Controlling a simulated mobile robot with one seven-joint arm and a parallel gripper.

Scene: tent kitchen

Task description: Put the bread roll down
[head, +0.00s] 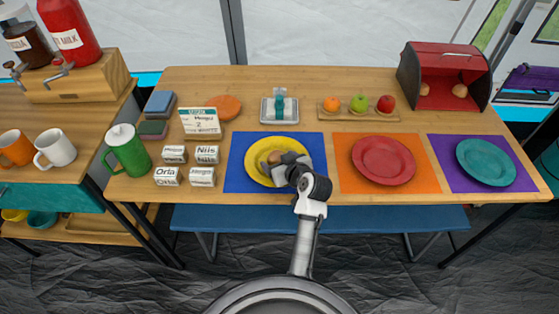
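My gripper (275,165) is over the yellow plate (249,164), which lies on the blue placemat (236,178). A small brown bread roll (275,157) shows at the fingers, partly covered by the gripper. I cannot tell whether the roll touches the plate or whether the fingers press on it.
A red plate (384,159) on orange and a teal plate (486,162) on purple lie to the right, both empty. A red bread box (445,60) with rolls stands back right.

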